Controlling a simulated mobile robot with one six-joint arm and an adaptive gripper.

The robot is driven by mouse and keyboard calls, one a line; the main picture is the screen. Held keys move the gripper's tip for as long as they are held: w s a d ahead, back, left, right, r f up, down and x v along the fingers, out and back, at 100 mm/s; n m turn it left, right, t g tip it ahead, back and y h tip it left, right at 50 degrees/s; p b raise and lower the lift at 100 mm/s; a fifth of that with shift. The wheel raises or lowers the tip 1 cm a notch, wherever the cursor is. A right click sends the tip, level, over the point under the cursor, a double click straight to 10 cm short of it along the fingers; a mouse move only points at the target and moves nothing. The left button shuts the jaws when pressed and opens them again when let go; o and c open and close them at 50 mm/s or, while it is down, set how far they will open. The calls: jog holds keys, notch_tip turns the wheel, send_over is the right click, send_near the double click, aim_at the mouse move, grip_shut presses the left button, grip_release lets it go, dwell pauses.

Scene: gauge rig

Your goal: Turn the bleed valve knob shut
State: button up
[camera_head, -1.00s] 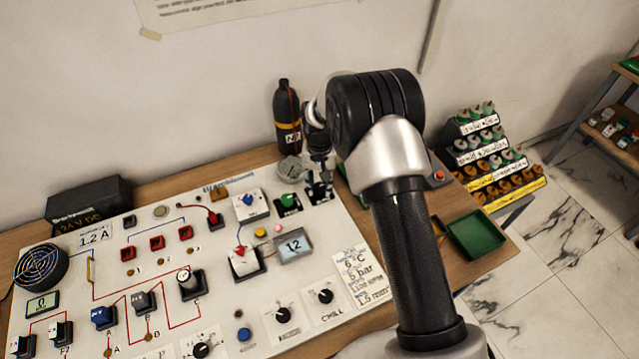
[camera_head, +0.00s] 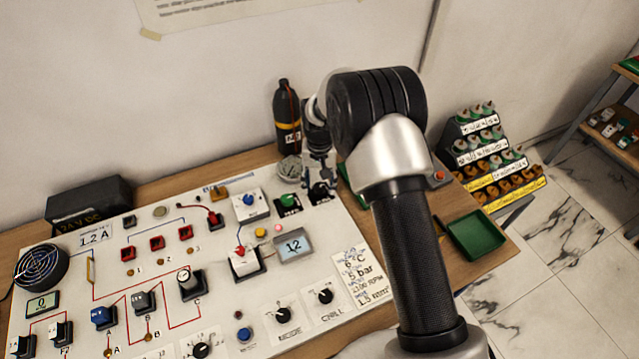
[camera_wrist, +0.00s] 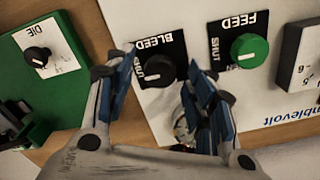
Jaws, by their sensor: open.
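The bleed valve knob (camera_wrist: 159,71) is black with a light pointer mark, on a black plate lettered BLEED and SHUT in the wrist view. In the head view the bleed plate (camera_head: 322,193) is at the panel's back right, partly covered by my gripper. My gripper (camera_wrist: 160,74) is open, its blue-padded fingers on either side of the knob in the wrist view. I cannot tell whether either finger touches it. In the head view my gripper (camera_head: 321,170) points down over the bleed plate.
The green FEED knob (camera_wrist: 249,50) is close beside the bleed plate. A round gauge (camera_head: 290,169) and a dark bottle (camera_head: 287,115) stand just behind. A black DIE knob (camera_wrist: 37,55) is on a green block at the other side. A green tray (camera_head: 478,235) lies right.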

notch_tip(320, 180, up, 11)
dwell(0.3)
jog(key=shift+r, duration=0.1)
notch_tip(320, 180, up, 10)
jog(key=t, duration=0.1)
send_over(320, 187)
jog(key=s+d, duration=0.4)
jog(key=s, duration=0.1)
jog(key=s+d+r+t+b, duration=0.1)
jog(key=s+d+r, duration=0.2)
jog(key=s+r, duration=0.45)
jog(key=s+d+r+t, duration=0.1)
jog(key=s+d+r, duration=0.1)
jog(key=s, duration=1)
jog(key=shift+d+n+b, duration=0.3)
jog(key=shift+d+b, duration=0.15)
jog(key=shift+d, duration=0.2)
jog(key=shift+t, duration=0.8)
jog(key=s+f, duration=0.1)
jog(key=s, duration=0.2)
jog(key=s+d+f, duration=0.1)
jog(key=s, duration=0.2)
jog(key=s+f, duration=0.1)
jog(key=s, duration=0.3)
jog(key=shift+s+d, duration=0.1)
jog(key=shift+d, duration=0.25)
